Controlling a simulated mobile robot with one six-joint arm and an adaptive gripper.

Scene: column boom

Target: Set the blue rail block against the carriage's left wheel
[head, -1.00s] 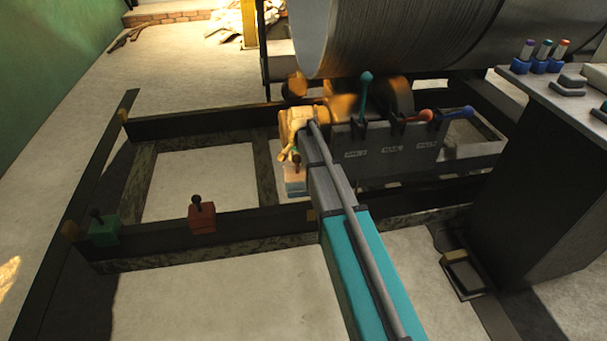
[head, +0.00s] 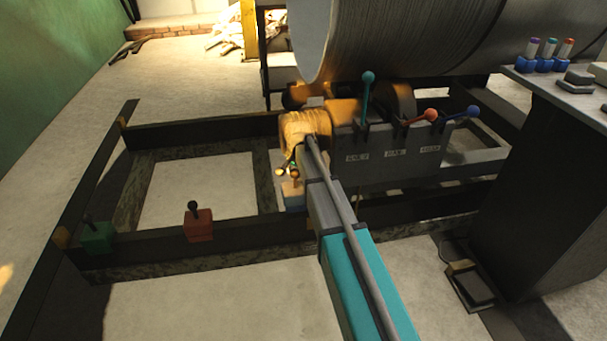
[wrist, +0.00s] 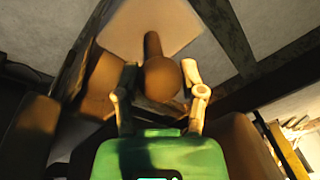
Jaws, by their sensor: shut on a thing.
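My gripper (head: 289,171) is shut on the knobbed handle of the blue rail block (head: 292,198), just left of the carriage. The block's lower part looks blue and its top is lit orange. In the wrist view, the fingers (wrist: 160,80) are on either side of a round brown knob (wrist: 162,78), with the block body below it. The carriage (head: 385,150) is a grey box with levers on the rails. Its left wheel is not clearly visible; my yellow wrist covers that end. I cannot tell whether block and wheel touch.
A red block (head: 199,226) and a green block (head: 97,238), both with black knobs, sit on the front rail (head: 240,232) to the left. A large drum (head: 400,40) rises above the carriage. A dark console (head: 520,180) stands right. The floor inside the left frame is clear.

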